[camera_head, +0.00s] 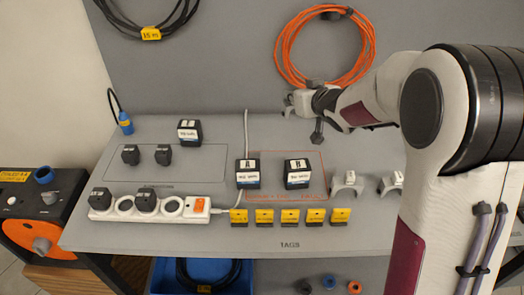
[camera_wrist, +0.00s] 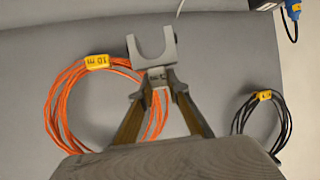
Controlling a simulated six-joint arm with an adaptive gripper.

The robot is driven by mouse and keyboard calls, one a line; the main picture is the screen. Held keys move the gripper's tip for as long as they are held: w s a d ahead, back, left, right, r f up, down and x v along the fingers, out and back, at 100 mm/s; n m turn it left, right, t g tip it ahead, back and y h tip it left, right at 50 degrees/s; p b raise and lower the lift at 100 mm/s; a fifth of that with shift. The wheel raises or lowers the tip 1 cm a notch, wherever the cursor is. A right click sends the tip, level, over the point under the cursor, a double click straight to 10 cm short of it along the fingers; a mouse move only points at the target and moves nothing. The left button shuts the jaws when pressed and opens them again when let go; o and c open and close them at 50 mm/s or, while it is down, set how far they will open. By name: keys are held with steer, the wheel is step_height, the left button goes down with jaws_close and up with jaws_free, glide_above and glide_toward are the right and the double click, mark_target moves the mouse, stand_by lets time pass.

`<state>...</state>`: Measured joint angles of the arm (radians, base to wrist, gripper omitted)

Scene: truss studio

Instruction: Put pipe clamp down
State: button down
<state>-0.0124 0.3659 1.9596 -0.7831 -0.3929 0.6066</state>
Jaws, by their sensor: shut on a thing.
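A grey U-shaped pipe clamp (camera_wrist: 168,48) is held at the fingertips of my gripper (camera_wrist: 157,88) in the wrist view. Its open side faces away from the gripper. In the camera_head view my gripper (camera_head: 304,102) is above the back of the grey bench (camera_head: 215,238), near the wall panel. There the held clamp is hard to tell from the gripper. Two similar grey clamps with white labels stand on the bench at the right, one on the left (camera_head: 348,187) and one beside my arm (camera_head: 389,187).
An orange cable coil (camera_head: 287,60) hangs behind my gripper. Two black boxes, A (camera_head: 248,181) and B (camera_head: 297,181), stand mid-bench, with several yellow tags (camera_head: 290,224) in front. A power strip (camera_head: 180,216) lies at left.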

steer(key=w+a+n+g+y, duration=0.4)
steer(key=a+n+y, duration=0.2)
steer(key=a+n, duration=0.15)
step_height(320, 180, down, 6)
steer(key=s+a+n+g+y, duration=0.1)
steer(key=s+n+g, duration=0.1)
steer(key=g, duration=0.1)
steer(key=shift+s+a+r+y, duration=0.2)
steer(key=shift+s+a+y, duration=0.05)
steer(key=shift+y, duration=0.15)
steer(key=shift+n, duration=0.25)
steer(key=shift+f, duration=0.1)
steer(key=shift+f, duration=3)
steer(key=shift+f, duration=0.15)
steer(key=shift+f, duration=1.75)
